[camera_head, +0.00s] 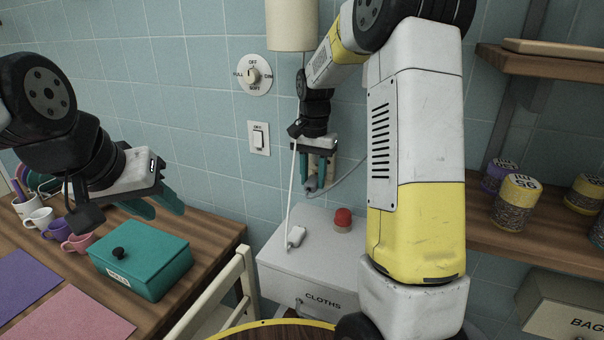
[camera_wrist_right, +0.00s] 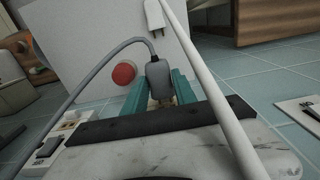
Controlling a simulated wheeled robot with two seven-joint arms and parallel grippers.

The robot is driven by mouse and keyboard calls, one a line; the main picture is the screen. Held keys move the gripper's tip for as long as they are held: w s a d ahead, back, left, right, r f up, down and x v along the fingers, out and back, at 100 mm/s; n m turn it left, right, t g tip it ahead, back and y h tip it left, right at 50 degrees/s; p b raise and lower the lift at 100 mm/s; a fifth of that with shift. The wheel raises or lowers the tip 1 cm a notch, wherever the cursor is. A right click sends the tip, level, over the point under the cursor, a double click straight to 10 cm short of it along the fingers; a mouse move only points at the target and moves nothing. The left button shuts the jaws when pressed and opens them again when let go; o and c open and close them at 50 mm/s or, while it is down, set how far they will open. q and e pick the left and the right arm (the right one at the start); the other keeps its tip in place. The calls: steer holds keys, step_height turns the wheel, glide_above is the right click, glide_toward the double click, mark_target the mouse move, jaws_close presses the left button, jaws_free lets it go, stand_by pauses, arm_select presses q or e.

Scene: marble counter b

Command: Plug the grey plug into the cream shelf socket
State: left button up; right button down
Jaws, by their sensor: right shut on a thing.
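My right gripper (camera_head: 313,180) is shut on the grey plug (camera_wrist_right: 158,74) beside the tiled wall. In the right wrist view its teal fingers (camera_wrist_right: 160,92) flank the plug, whose metal prongs face the camera. A grey cord loops away from the plug to the left. A cream plate with openings and a dark switch (camera_wrist_right: 62,136) shows at lower left, apart from the plug; I cannot tell whether it is the shelf socket. My left gripper (camera_head: 160,207) is open and empty above the left counter.
A teal box (camera_head: 142,262) stands at left. A wooden shelf with jars (camera_head: 516,203) is at right.

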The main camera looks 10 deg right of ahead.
steer(key=shift+w+d, duration=0.7)
steer(key=shift+w, duration=0.3)
steer(key=c, duration=0.9)
jaws_free()
